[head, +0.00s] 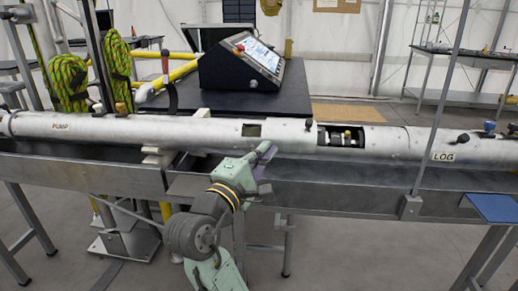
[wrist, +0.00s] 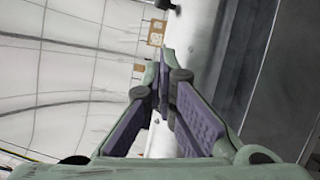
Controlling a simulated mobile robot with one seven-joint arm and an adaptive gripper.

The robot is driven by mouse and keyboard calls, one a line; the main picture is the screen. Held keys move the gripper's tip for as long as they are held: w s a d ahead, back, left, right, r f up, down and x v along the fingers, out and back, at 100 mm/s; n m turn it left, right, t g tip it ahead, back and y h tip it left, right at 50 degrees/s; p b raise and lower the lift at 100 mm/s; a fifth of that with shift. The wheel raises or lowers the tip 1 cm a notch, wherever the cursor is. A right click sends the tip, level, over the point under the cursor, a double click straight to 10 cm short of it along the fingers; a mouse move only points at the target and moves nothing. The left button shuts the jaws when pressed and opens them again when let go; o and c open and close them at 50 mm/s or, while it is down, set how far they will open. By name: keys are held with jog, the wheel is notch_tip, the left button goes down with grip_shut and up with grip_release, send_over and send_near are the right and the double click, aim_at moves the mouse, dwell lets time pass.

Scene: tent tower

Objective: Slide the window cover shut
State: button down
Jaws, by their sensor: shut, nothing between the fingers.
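A long silver tube runs across the head view, labelled PUMP at left and LOG at right. In it is an open window (head: 347,137) with dark insides and a small brass-coloured part. A silver sleeve section (head: 290,136), which looks like the window cover, lies left of the opening and leaves it uncovered. My gripper (head: 268,150) is at the front of this section, left of the window. In the wrist view my gripper (wrist: 165,58) has its fingertips together, with nothing between them, close to the pale tube (wrist: 200,35). Whether they touch it I cannot tell.
A smaller square hole (head: 251,130) is in the tube left of my gripper. A black knob (head: 307,122) stands on the tube near the window. A grey metal trough (head: 340,180) runs below. A console with a screen (head: 258,55) stands behind, and a thin upright post (head: 440,95) at right.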

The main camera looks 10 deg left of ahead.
aim_at(292, 129)
jog(key=p+x, duration=0.1)
jog(key=x, duration=0.6)
jog(key=shift+w+d+r+p, duration=0.1)
jog(key=shift+w+r+p, duration=0.1)
jog(key=shift+p, duration=0.15)
jog(key=shift+w+d+r+p, duration=0.1)
jog(key=shift+w+d+p, duration=0.1)
jog(key=shift+d, duration=0.4)
jog(key=shift+w+d+r+p, duration=0.1)
jog(key=shift+w+d+p, duration=0.05)
jog(key=shift+d, duration=0.45)
jog(key=shift+w+d, duration=0.2)
jog(key=shift+d, duration=0.25)
jog(key=d+p, duration=0.1)
jog(key=d, duration=1.2)
jog(key=shift+d+p, duration=0.3)
jog(key=shift+a, duration=0.1)
